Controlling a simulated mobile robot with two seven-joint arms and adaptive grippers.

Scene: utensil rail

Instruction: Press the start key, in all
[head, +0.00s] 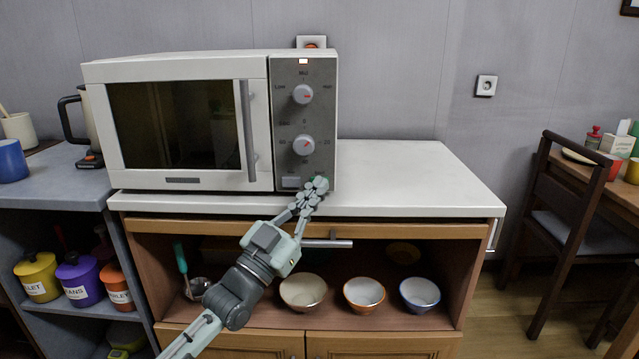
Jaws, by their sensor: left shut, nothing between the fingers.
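A white microwave (190,71) stands on the white counter top with its door closed. Its grey control panel (318,125) on the right carries two round dials, an upper one (303,94) and a lower one (304,145). The fingers hide the panel's lower right corner. I cannot tell whether they touch the panel. My right gripper is not in view.
The counter top (410,180) is bare right of the microwave. An open shelf below holds several bowls, one with an orange rim (364,294). A drawer handle (328,243) sits under the counter. A kettle (80,125) stands left, a dark chair (570,220) right.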

